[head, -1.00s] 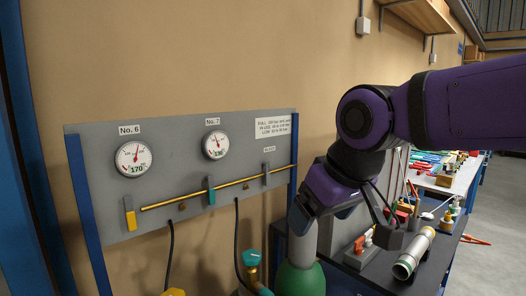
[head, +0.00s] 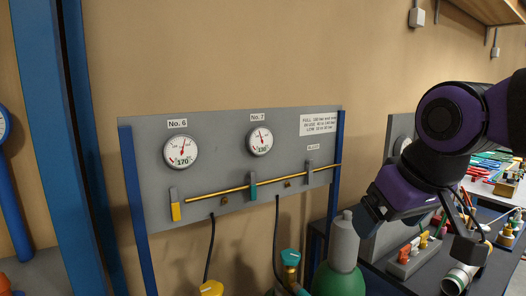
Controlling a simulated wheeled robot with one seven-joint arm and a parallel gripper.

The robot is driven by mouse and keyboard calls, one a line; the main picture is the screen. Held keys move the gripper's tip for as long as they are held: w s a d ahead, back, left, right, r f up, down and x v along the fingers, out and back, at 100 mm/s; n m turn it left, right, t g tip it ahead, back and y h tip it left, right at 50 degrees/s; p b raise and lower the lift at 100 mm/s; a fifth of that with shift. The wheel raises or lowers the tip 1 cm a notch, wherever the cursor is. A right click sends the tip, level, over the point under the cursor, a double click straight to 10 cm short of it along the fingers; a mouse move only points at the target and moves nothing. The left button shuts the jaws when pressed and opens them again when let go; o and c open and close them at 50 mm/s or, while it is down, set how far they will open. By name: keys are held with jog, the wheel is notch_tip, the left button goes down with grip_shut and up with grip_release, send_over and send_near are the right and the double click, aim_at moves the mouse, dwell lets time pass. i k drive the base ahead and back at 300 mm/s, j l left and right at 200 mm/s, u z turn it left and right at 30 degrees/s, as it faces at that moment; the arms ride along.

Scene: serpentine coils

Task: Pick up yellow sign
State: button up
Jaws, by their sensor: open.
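I cannot make out a yellow sign in the head view. The yellow things that show are a small yellow lever (head: 176,211) at the lower left of the grey gauge panel, a long yellow rod (head: 230,193) across it, and a yellow top (head: 211,288) cut off by the bottom edge. My gripper (head: 420,228) hangs from the purple arm at the right, open, in front of the dark bench and right of the panel. Nothing shows held in it. Its fingertips are partly hard to make out.
The gauge panel (head: 285,115) stands against the tan wall on blue posts. A dark bench (head: 405,283) with tools and a pale tube (head: 460,277) is at the right. A blue column (head: 50,130) rises at the left.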

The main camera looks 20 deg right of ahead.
aim_at(423, 242)
jog(key=z, duration=1.4)
jog(key=i+l+u, duration=0.75)
jog(key=l, duration=0.25)
jog(key=i, duration=0.1)
